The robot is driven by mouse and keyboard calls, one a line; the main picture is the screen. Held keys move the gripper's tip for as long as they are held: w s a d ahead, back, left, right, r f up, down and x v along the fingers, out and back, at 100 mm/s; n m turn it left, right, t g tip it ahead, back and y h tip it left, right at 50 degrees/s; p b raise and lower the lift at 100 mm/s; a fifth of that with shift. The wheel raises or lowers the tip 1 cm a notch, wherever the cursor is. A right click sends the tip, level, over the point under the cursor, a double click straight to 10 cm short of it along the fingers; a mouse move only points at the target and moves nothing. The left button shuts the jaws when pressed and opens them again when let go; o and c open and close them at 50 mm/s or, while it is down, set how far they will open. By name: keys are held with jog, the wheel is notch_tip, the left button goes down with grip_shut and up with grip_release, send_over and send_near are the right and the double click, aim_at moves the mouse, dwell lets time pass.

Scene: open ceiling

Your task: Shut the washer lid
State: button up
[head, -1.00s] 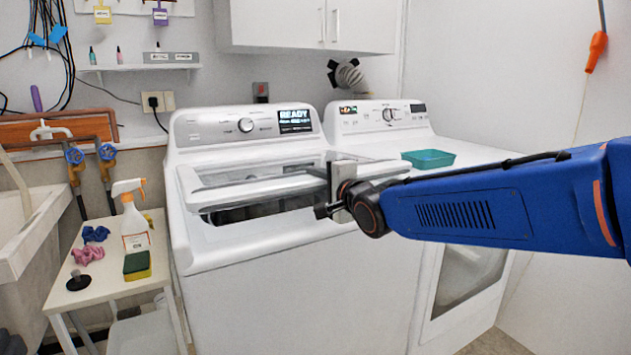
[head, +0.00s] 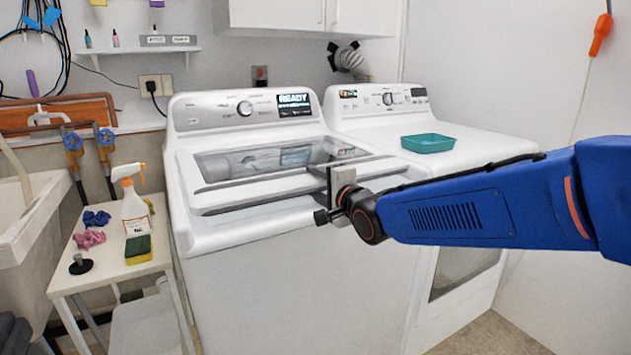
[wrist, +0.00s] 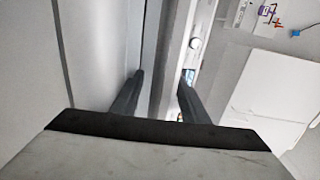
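The white washer (head: 290,270) stands in the middle of the head view, its panel reading READY. Its lid (head: 265,187), white-framed with a dark glass pane, lies low over the tub, almost level, with a thin gap visible under its front edge. My gripper (head: 328,190) is at the lid's front right corner, over the washer top; the head view does not show clearly whether it touches the lid. In the wrist view my gripper (wrist: 160,85) has its two dark fingers spread apart, with white and grey surfaces beyond them. No object is clearly clamped.
The white dryer (head: 490,165) stands to the right, with a teal tray (head: 428,143) on top. A small white table (head: 115,265) at left holds a spray bottle (head: 135,205), a sponge (head: 138,248) and cloths. A sink (head: 35,215) is at far left. Cabinets hang above.

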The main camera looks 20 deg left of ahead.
jog(key=shift+f, duration=0.25)
jog(key=v, duration=1.7)
jog(key=shift+d+r, duration=0.15)
jog(key=shift+d, duration=0.1)
jog(key=d+f+n+h, duration=0.1)
jog(key=d+f+h, duration=0.3)
jog(key=d, duration=0.9)
jog(key=d+f+n+h, duration=0.2)
jog(key=d+f+h, duration=0.25)
jog(key=d, duration=0.75)
jog(key=s+d+f+n+g+h, duration=0.2)
jog(key=s+d+f, duration=0.3)
jog(key=s+d, duration=0.4)
jog(key=s+d+f+n+g+h, duration=0.2)
jog(key=s+d+f, duration=0.4)
jog(key=s+d, duration=0.3)
jog(key=shift+s+d+n+g, duration=0.2)
jog(key=shift+s+n+g, duration=0.4)
jog(key=shift+s+g, duration=0.4)
